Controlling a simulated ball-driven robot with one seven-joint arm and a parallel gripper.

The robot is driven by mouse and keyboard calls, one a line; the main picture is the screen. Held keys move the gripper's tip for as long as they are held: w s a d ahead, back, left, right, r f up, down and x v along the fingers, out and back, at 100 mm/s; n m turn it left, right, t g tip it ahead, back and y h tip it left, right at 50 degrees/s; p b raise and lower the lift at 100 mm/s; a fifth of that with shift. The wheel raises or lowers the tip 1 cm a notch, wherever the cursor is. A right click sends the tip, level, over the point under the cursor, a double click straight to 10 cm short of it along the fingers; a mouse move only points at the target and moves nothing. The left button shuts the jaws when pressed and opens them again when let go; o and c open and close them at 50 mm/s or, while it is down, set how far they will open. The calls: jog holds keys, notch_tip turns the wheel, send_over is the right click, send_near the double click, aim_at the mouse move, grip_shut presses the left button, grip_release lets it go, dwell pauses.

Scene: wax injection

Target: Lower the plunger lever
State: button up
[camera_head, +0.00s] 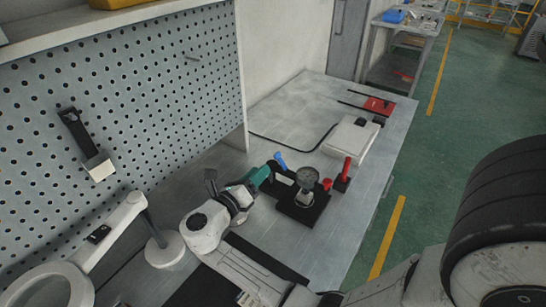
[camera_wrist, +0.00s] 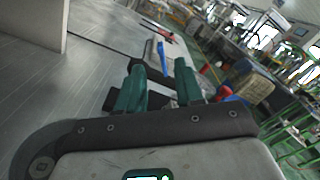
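The wax injector (camera_head: 302,194) stands on the table, with a round gauge-like top on a black base. A blue lever handle (camera_head: 280,160) sticks up at its left side, tilted. A red upright handle (camera_head: 346,168) stands at its right. No label shows which is the plunger lever. My gripper (camera_head: 262,176) has teal fingers and is just left of the injector, close to the blue handle. In the wrist view my gripper (camera_wrist: 159,66) is open, and the blue handle (camera_wrist: 162,56) shows in the gap, beyond the fingertips. I cannot tell whether they touch it.
A white box-shaped unit (camera_head: 351,139) and a red item (camera_head: 379,106) lie farther along the table (camera_head: 300,95). A pegboard (camera_head: 150,90) rises at the left. A white lamp-like stand (camera_head: 165,250) is near my arm. The table's far part is mostly clear.

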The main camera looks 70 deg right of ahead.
aim_at(274, 157)
jog(key=p+x, duration=0.1)
jog(key=x, duration=0.8)
jog(key=shift+s+d, duration=0.1)
jog(key=shift+d, duration=0.2)
jog(key=shift+c, duration=0.3)
grip_shut()
